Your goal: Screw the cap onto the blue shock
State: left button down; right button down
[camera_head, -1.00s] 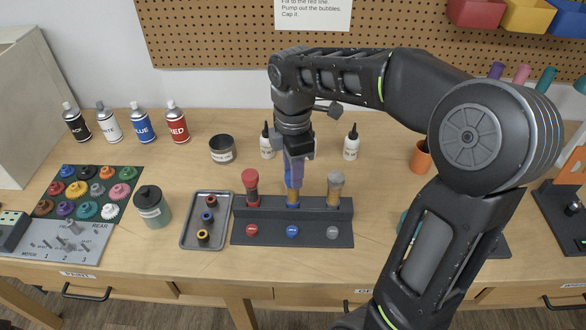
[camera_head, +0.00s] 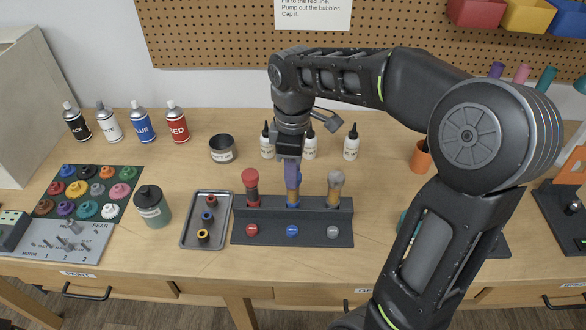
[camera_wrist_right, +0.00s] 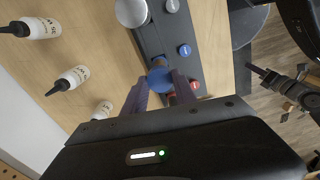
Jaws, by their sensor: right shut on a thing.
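The blue shock (camera_head: 293,200) stands upright in the middle slot of the dark rack (camera_head: 243,235), between a red-capped shock (camera_head: 251,186) and a grey-capped shock (camera_head: 334,188). My right gripper (camera_head: 292,184) points straight down over the blue shock, its purplish fingers on either side of the top. In the right wrist view the blue cap (camera_wrist_right: 159,76) sits between the fingertips, and the gripper is shut on it. The fingers hide much of the cap in the head view. Whether the threads are fully seated cannot be told. My left gripper is not in view.
A metal tray (camera_head: 190,240) with several small ringed parts lies left of the rack. White dropper bottles (camera_head: 351,147) and a dark jar (camera_head: 222,150) stand behind it. A green-grey jar (camera_head: 152,206) is farther left. Bare table lies in front of the rack.

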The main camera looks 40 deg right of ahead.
jog(key=c, duration=0.9)
grip_release()
jog(key=shift+r, duration=0.1)
notch_tip(320, 180, up, 8)
jog(key=shift+f, duration=0.15)
jog(key=shift+f, duration=0.1)
